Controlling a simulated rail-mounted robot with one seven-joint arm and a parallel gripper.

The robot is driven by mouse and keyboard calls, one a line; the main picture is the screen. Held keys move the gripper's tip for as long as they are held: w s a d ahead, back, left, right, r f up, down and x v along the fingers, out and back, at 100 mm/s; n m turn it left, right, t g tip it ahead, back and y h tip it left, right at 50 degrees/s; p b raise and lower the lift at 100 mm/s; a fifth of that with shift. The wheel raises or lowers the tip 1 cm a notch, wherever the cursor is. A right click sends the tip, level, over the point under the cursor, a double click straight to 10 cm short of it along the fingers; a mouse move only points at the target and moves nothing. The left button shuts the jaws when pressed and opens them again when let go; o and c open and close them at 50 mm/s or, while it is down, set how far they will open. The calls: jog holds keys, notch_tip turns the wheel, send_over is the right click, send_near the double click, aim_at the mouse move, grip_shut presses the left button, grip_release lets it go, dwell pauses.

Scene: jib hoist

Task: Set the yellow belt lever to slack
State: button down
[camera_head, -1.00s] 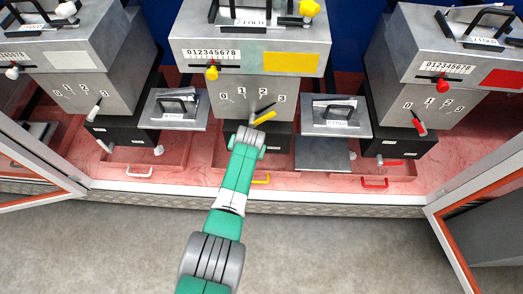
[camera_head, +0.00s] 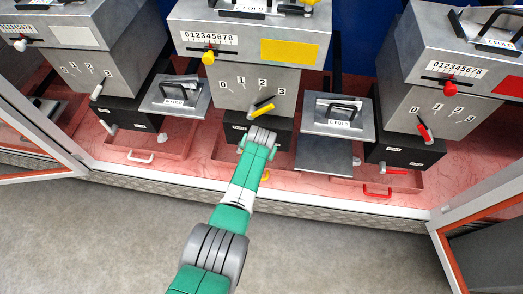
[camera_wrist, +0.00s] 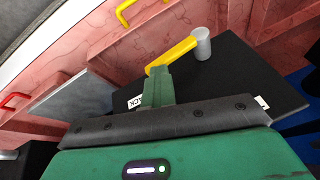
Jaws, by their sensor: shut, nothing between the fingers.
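In the wrist view the yellow belt lever (camera_wrist: 174,53) turns on a grey cylindrical pivot (camera_wrist: 202,43) on a black box (camera_wrist: 225,75). Its yellow arm reaches left from the pivot. My gripper (camera_wrist: 157,75) is shut and empty, its fingertips at the free end of the lever, seemingly touching it. A white label ending in "ACK" (camera_wrist: 135,102) is partly hidden beside the fingers. Another label (camera_wrist: 262,102) lies to the right. In the head view my gripper (camera_head: 261,134) is in front of the middle black box (camera_head: 235,125) and hides the belt lever.
A yellow-handled selector lever (camera_head: 262,108) on the 0–3 dial is just above my gripper. A grey plate with a black handle (camera_head: 338,112) stands close on the right, another (camera_head: 178,97) on the left. Open doors flank the cabinet.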

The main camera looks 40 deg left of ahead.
jog(key=shift+s+d+f, duration=0.25)
jog(key=shift+d+f, duration=0.05)
jog(key=shift+f, duration=0.4)
jog(key=w+d+r+p, duration=0.1)
jog(key=d+r+p, duration=0.6)
jog(key=r+p, duration=0.3)
jog(key=shift+d+r+p, duration=0.25)
jog(key=shift+r+p, duration=0.05)
jog(key=shift+p, duration=0.05)
